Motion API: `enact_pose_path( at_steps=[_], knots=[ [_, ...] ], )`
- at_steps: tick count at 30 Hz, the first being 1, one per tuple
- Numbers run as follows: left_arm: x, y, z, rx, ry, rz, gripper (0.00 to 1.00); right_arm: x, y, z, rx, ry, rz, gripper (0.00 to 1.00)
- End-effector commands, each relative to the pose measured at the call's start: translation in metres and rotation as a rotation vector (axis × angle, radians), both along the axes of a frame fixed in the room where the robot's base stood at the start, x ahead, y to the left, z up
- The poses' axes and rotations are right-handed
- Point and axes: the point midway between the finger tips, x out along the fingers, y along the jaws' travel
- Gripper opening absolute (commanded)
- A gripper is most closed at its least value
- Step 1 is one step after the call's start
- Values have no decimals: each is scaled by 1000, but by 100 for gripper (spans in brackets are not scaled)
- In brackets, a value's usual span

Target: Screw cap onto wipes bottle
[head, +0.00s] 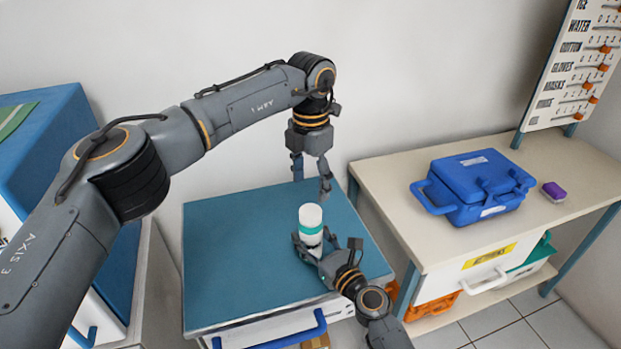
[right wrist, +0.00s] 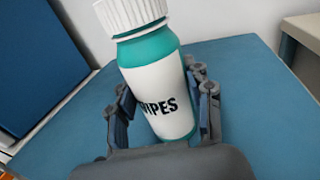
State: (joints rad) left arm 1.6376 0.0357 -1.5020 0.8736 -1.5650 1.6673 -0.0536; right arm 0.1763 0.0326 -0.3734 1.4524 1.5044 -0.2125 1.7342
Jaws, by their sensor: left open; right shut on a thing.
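The wipes bottle (head: 311,232) stands over the blue cart top (head: 240,255), white and teal with a white ribbed cap (right wrist: 130,12) on its top. In the right wrist view the bottle (right wrist: 158,95) shows the word "WIPES" and looks tilted in the picture. My right gripper (head: 317,248) is shut on the bottle's lower body, with fingers on both sides. My left gripper (head: 311,182) is open and empty, pointing down behind and above the bottle, apart from the cap. Whether the cap is fully seated cannot be told.
A beige table (head: 395,180) on the right carries a blue case (head: 474,190) and a small purple item (head: 554,191). A blue cabinet (head: 50,150) stands at the left. A labelled board (head: 575,65) stands at the back right. The cart top is clear around the bottle.

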Motion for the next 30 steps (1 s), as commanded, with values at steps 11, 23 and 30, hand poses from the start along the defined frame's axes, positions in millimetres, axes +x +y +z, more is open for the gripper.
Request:
enact_pose_path(
  at_steps=[11,23,30],
  knots=[
    [0,0,4,1,1,403,65,0,0,0,0,0,0,0],
    [0,0,3,1,1,424,65,0,0,0,0,0,0,0],
    [-1,0,-21,2,4,424,65,0,0,0,0,0,0,0]
  ],
)
